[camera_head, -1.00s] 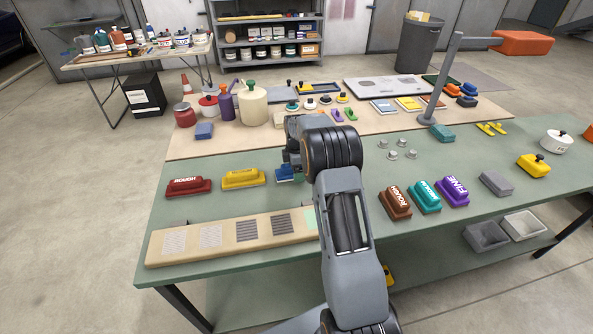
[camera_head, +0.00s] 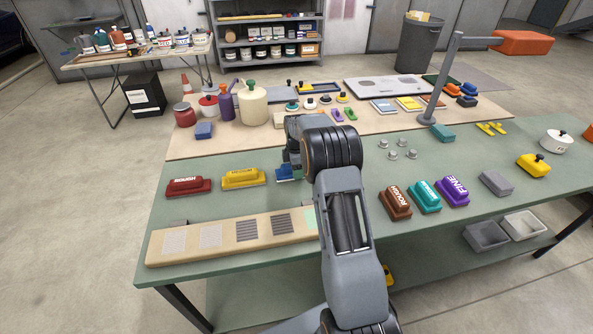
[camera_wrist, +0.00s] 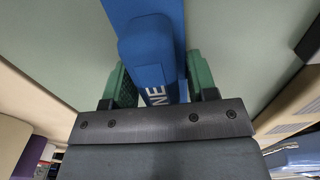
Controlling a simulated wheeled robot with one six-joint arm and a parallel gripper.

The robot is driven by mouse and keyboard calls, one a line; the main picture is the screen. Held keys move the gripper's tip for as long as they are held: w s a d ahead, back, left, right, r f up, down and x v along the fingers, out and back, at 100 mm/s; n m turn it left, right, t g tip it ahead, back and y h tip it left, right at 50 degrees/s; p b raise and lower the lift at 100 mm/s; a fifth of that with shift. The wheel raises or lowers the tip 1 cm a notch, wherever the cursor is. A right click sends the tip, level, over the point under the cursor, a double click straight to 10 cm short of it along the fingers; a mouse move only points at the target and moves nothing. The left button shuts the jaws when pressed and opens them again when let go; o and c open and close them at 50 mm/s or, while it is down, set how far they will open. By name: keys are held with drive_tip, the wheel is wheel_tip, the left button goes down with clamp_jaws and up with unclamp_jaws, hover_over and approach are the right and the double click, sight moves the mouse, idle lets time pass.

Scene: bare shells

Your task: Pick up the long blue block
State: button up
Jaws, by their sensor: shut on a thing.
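The long blue block (camera_wrist: 147,50) fills the upper middle of the wrist view, with white letters partly showing on its side. My gripper (camera_wrist: 158,85) has its green-padded fingers on both sides of the block's raised grip and is shut on it. In the head view a small part of the blue block (camera_head: 288,174) shows under my gripper (camera_head: 290,165), over the green table. My arm hides the rest of the block. I cannot tell whether it touches the table.
A red block (camera_head: 188,186) and a yellow block (camera_head: 243,178) lie to the left. Brown (camera_head: 396,203), teal (camera_head: 425,197) and purple (camera_head: 453,191) blocks lie to the right. A wooden strip with sanding patches (camera_head: 182,258) lies along the front edge. A lamp post (camera_head: 441,80) stands behind.

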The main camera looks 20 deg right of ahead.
drive_tip(key=shift+r, duration=0.15)
drive_tip(key=shift+r, duration=0.3)
wheel_tip(320, 180, up, 2)
drive_tip(key=shift+r, duration=0.1)
drive_tip(key=a+r, duration=0.1)
drive_tip(key=r, duration=0.1)
drive_tip(key=a+r, duration=0.2)
drive_tip(key=w+a+r, duration=0.1)
drive_tip(key=a+r, duration=0.1)
drive_tip(key=shift+b, duration=0.35)
drive_tip(key=w+a+r, duration=0.1)
drive_tip(key=a+r, duration=0.3)
drive_tip(key=a, duration=0.4)
drive_tip(key=shift+w+a, duration=0.4)
